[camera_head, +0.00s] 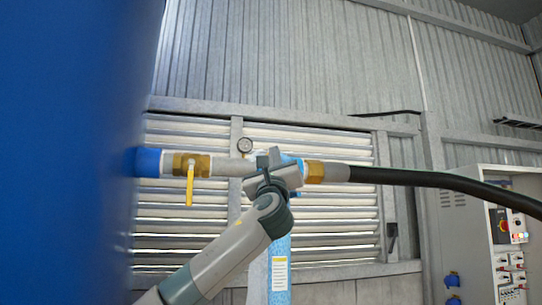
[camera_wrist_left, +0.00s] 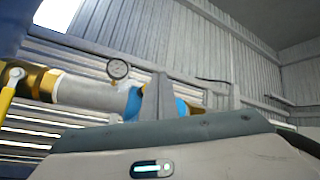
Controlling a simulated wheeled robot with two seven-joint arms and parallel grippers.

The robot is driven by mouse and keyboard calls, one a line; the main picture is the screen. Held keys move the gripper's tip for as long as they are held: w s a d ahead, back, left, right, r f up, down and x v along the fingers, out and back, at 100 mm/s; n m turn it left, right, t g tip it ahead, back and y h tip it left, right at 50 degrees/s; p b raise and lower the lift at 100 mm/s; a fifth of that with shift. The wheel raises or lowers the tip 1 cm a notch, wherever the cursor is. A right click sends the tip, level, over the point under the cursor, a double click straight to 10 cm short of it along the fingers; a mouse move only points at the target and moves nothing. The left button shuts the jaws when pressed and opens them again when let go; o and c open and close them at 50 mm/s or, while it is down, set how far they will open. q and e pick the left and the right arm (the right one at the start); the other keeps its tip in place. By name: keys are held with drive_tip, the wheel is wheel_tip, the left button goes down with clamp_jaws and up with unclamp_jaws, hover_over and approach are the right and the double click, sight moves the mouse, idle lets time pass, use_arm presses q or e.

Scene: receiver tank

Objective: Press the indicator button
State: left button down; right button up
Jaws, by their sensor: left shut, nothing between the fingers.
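My left gripper (camera_head: 270,158) is at the middle of the head view, in front of the pipe line, with its fingers pointing up. It is shut and empty. In the left wrist view its closed fingers (camera_wrist_left: 158,97) stand in front of a blue fitting (camera_wrist_left: 133,103) and cover part of it. I cannot tell whether they touch it. No indicator button can be made out for certain at the pipe; the gripper hides that spot. The cabinet (camera_head: 458,215) at the right has small coloured buttons or lights (camera_head: 520,237), too small to tell apart. My right gripper is not in view.
A large blue tank (camera_head: 70,150) fills the left. A valve with a yellow handle (camera_head: 190,185), a gauge (camera_head: 245,145), a brass fitting (camera_head: 315,172) and a black hose (camera_head: 420,178) lie along the pipe. A blue upright post (camera_head: 280,245) stands below. Louvres are behind.

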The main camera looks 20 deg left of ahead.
use_arm(q)
drive_tip(key=shift+w+a, duration=0.1)
drive_tip(key=shift+w, duration=0.05)
idle(0.3)
drive_tip(key=shift+w+a+p, duration=0.45)
drive_tip(key=shift+w, duration=0.35)
drive_tip(key=shift+w+a, duration=0.25)
drive_tip(key=shift+w, duration=0.05)
idle(0.8)
drive_tip(key=shift+s+d, duration=0.1)
drive_tip(key=shift+s+d+f+b, duration=0.15)
drive_tip(key=shift+s+d+b, duration=0.1)
drive_tip(key=shift+s+b, duration=0.2)
drive_tip(key=shift+s, duration=0.1)
idle(0.3)
drive_tip(key=shift+s+d, duration=0.1)
drive_tip(key=shift+d, duration=0.1)
